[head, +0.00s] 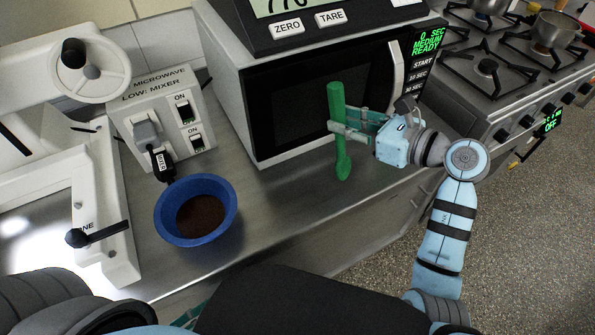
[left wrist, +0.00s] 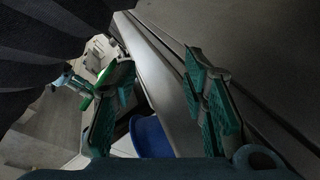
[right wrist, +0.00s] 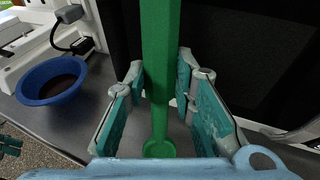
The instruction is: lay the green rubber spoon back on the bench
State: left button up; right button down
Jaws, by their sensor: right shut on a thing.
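The green spoon (head: 338,105) is upright in front of the microwave door, its thick handle up and its bowl down. My right gripper (head: 345,130) is shut on it partway along its length. In the right wrist view the spoon (right wrist: 160,60) stands between the two teal finger pads. The bowl hangs over or near the steel bench (head: 285,195); I cannot tell whether it touches. My left gripper (left wrist: 162,95) is open and empty in its wrist view; only a teal bit shows at the head view's bottom edge.
A blue bowl (head: 225,222) with brown contents sits on the bench to the left. Behind it is a white switch box (head: 150,95). A microwave (head: 232,75) stands behind the spoon, and a stove (head: 500,80) is at the right. Bare bench lies between bowl and spoon.

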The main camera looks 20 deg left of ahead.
pick_arm(q)
jog(key=w+d+r+n+t+h, duration=0.1)
jog(key=w+d+r+h, duration=0.1)
jog(key=r, duration=0.3)
jog(key=w+d+r+n+t+h, duration=0.1)
jog(key=w+d+r+h, duration=0.15)
jog(key=r, duration=0.35)
jog(key=w+a+r+n+t+y, duration=0.1)
jog(key=w+r+n+y, duration=0.15)
jog(key=w, duration=0.25)
jog(key=w+a+r+n+y, duration=0.1)
jog(key=w+a+r+n, duration=0.15)
jog(key=w+n, duration=0.2)
pick_arm(e)
jog(key=shift+a, duration=0.1)
pick_arm(q)
jog(key=n+g+h, duration=0.2)
jog(key=n, duration=1.5)
send_near(344, 149)
pick_arm(e)
jog(key=shift+d, duration=0.2)
pick_arm(q)
jog(key=x, duration=1)
jog(key=shift+d+r, duration=0.1)
jog(key=shift+r, duration=0.2)
pick_arm(e)
jog(key=shift+a, duration=0.1)
pick_arm(q)
grip_shut()
